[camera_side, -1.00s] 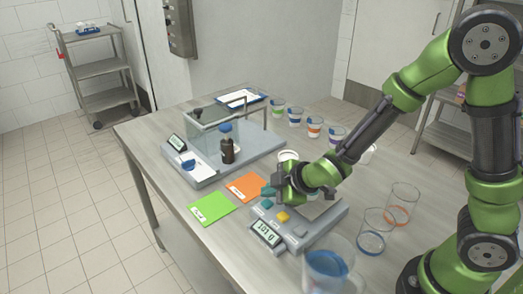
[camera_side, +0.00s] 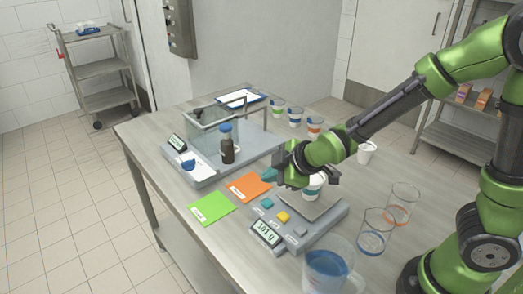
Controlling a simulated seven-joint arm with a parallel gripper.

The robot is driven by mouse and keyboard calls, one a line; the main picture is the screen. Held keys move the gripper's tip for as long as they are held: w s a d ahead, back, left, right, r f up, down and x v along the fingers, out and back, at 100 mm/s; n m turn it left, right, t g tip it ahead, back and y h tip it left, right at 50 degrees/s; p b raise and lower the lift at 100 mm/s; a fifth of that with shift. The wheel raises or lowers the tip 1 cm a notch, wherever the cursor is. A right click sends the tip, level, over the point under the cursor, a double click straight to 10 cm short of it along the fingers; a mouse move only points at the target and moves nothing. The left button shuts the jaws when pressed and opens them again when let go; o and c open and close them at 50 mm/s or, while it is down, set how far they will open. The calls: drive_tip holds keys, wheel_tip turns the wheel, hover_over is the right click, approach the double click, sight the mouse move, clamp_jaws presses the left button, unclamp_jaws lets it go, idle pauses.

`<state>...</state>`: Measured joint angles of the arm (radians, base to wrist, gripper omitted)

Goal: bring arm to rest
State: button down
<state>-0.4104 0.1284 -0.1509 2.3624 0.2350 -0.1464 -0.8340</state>
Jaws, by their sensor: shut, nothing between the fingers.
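My gripper (camera_side: 270,174) is shut and empty. It hangs above the back left part of the front scale, clear of its buttons. The front scale (camera_side: 327,212) has a teal button (camera_side: 267,203), a yellow button (camera_side: 283,217) and a grey button (camera_side: 300,232). Its display (camera_side: 267,234) appears to read 101 g. A white cup with a coloured band (camera_side: 313,192) stands on the scale's plate, its upper part hidden by my gripper.
Green (camera_side: 212,208) and orange (camera_side: 248,187) cards lie left of the scale. Glass beakers (camera_side: 375,240) and a jug of blue liquid (camera_side: 327,272) are at front right. Banded cups (camera_side: 295,117) line the back.

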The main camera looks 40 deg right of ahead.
drive_tip(key=s+m+g, duration=0.1)
drive_tip(key=s+f+m, duration=0.1)
drive_tip(key=s, duration=0.1)
drive_tip(key=shift+s+m+g, duration=0.15)
drive_tip(key=shift+m+g, duration=0.25)
drive_tip(key=s+d+r+m, duration=0.3)
drive_tip(key=s+r+m, duration=0.3)
drive_tip(key=r, duration=0.1)
drive_tip(key=s+d+r+m, duration=0.3)
drive_tip(key=s+r+m, duration=0.2)
drive_tip(key=s+r, duration=0.1)
drive_tip(key=shift+s+d+r+m, duration=0.35)
drive_tip(key=shift+s+d+m, duration=0.05)
drive_tip(key=shift+s, duration=0.4)
